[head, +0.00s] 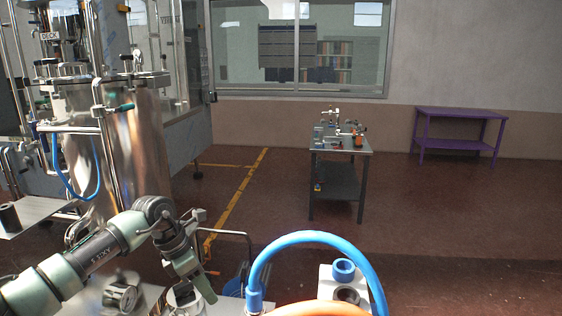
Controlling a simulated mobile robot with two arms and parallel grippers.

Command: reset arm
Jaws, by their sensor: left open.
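My left arm comes in from the left at the bottom of the head view. Its gripper (203,258) is open, with one finger toward the top and the other pointing down to the right. I see nothing held between the fingers. The gripper is in front of the steel machine and above a metal surface (143,300) at the bottom left. The lower finger overlaps a small round metal part (186,302) in the picture; I cannot tell if they touch. My right gripper is not in view.
A blue hose (318,237) arches at the bottom centre, near a white block (340,285) with a blue ring. The large steel tank (140,150) fills the left. A cart (338,183) with parts and a purple table (457,115) stand farther off. Open floor (440,220) lies right.

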